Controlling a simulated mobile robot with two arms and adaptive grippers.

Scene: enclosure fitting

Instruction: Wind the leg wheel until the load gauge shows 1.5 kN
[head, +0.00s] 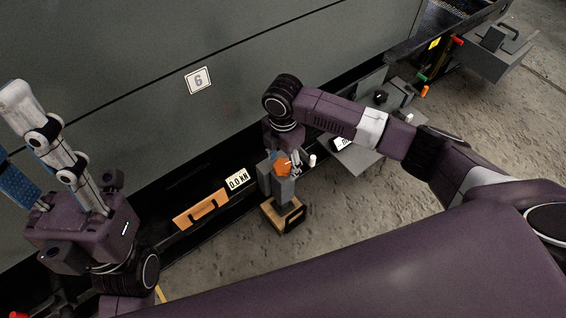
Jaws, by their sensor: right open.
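The load gauge (238,180) is a white plate on the dark lower rail of the enclosure and reads 0.0 kN. To its right stands the grey leg (281,188), upright on a wooden block (283,217). An orange part (282,166), apparently the leg wheel, shows at the leg's top. My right gripper (292,163) points down at it, open, its fingers close around or beside the orange part; contact cannot be told. My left gripper (28,145) is at the far left, away from the leg, its fingers pointing up; its opening is unclear.
A grey shelf (350,157) and a grey box (490,55) stick out at right. Concrete floor is clear in front.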

